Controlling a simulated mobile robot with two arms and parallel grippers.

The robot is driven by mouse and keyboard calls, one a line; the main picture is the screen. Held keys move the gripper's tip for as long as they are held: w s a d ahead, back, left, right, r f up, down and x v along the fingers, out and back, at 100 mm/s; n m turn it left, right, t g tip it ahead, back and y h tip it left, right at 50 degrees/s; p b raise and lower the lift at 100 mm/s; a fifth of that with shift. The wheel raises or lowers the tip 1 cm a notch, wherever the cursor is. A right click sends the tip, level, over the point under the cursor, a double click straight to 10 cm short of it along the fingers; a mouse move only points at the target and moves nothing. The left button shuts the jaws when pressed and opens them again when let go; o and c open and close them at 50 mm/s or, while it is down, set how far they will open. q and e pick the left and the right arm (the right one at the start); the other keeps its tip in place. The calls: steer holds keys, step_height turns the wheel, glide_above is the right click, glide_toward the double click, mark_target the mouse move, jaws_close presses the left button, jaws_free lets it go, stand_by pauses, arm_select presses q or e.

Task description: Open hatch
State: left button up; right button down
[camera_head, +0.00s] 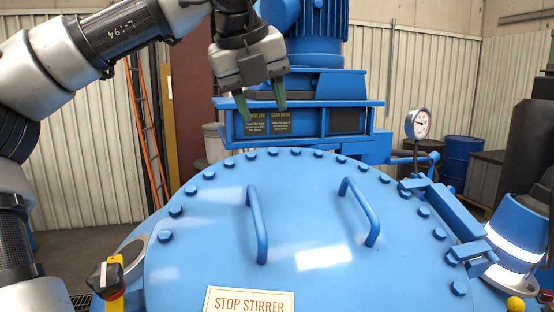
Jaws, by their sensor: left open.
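The blue round hatch (305,205) fills the lower middle of the head view, ringed by several bolts, and looks closed. It bears a left handle (257,225) and a right handle (361,212), both blue bars. A sign reading "STOP STIRRER" (249,301) is at the hatch's near edge. A hinge-like blue bracket (447,212) sits on its right edge. My left gripper (261,107) is open and empty, with green fingertips pointing down. In the picture it is above the hatch and in front of the blue motor stand. My right gripper is not in view.
A blue motor unit (309,82) stands behind the hatch. A round gauge (418,124) rises at the right. A black and yellow knob (108,279) is at lower left. An orange ladder (150,140) leans at the back. A blue barrel (460,160) stands back right.

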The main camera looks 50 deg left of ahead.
arm_select(q)
steer(key=n+g+h+p, duration=0.1)
steer(key=n+g+p, duration=0.1)
steer(key=g+p, duration=0.35)
glide_toward(258, 210)
steer(key=w+g+b, duration=0.1)
steer(key=w+g, duration=0.1)
steer(key=f+p, duration=0.1)
steer(key=f, duration=0.2)
steer(key=s+f+p, duration=0.1)
steer(key=f, duration=0.2)
steer(key=s+a+f+p, duration=0.1)
steer(key=f, duration=0.3)
steer(key=shift+s+d+f, duration=0.1)
steer(key=shift+s+f, duration=0.05)
steer(key=shift+f, duration=0.3)
jaws_close()
